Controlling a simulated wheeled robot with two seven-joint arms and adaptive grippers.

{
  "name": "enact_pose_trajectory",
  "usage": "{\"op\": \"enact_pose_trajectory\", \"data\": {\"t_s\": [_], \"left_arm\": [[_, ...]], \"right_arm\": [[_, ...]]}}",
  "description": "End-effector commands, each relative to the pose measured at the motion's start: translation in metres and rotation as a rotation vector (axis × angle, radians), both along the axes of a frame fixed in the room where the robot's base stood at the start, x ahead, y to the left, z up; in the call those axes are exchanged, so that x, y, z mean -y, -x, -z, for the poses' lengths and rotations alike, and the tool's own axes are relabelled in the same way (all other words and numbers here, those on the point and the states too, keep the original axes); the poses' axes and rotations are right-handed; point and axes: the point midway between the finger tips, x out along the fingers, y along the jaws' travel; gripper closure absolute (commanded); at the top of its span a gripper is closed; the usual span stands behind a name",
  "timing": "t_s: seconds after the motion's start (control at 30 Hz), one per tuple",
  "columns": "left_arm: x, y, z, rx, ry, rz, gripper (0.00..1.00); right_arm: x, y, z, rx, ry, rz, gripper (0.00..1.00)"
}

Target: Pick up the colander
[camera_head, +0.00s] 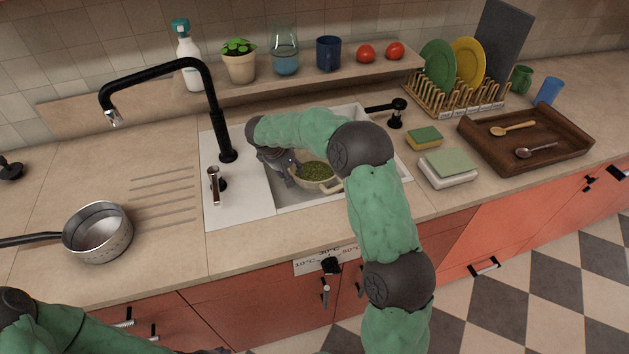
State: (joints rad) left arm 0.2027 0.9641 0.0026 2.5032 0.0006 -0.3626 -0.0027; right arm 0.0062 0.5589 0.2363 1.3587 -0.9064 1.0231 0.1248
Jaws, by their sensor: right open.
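A cream colander (318,186) with green contents sits in the sink basin, partly hidden by my right arm and gripper. My right gripper (288,174) reaches down into the basin at the colander's left side, its fingers close to the rim. It is open; whether a finger touches the rim or reaches inside it, I cannot tell. My left arm shows only at the bottom left corner, and its fingers are out of the frame.
A black faucet (228,140) stands left of my right gripper. A steel saucepan (98,240) is on the left counter. Right of the sink are sponges (447,163), a brown tray (480,130) and a dish rack (440,106). A shelf (262,87) behind holds several items.

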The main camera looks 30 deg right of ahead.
Motion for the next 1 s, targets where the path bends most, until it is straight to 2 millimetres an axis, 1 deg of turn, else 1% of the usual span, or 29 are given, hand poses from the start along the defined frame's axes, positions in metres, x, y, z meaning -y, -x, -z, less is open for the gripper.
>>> {"op": "enact_pose_trajectory", "data": {"t_s": [0.03, 0.17, 0.43, 0.67, 0.9, 1.0], "left_arm": [[0.000, 0.000, 0.004, 0.001, 0.000, 0.000, 0.43], [0.000, 0.000, 0.007, 0.001, 0.000, 0.000, 0.43], [0.000, 0.000, 0.019, 0.001, 0.000, 0.000, 0.43], [0.000, 0.000, 0.024, 0.000, 0.000, 0.000, 0.43], [0.000, 0.000, 0.043, 0.000, 0.000, 0.000, 0.43], [0.000, 0.000, 0.046, 0.000, 0.000, 0.000, 0.43]], "right_arm": [[0.001, 0.000, 0.004, 0.001, 0.000, 0.001, 0.55], [0.004, -0.001, 0.012, 0.000, 0.000, 0.001, 0.55], [0.019, -0.006, 0.047, -0.001, -0.001, 0.001, 0.55], [0.025, -0.009, 0.060, 0.000, 0.000, 0.000, 0.55], [0.040, -0.012, 0.090, 0.000, 0.000, 0.001, 0.55], [0.044, -0.014, 0.098, 0.000, 0.000, 0.001, 0.55]]}}
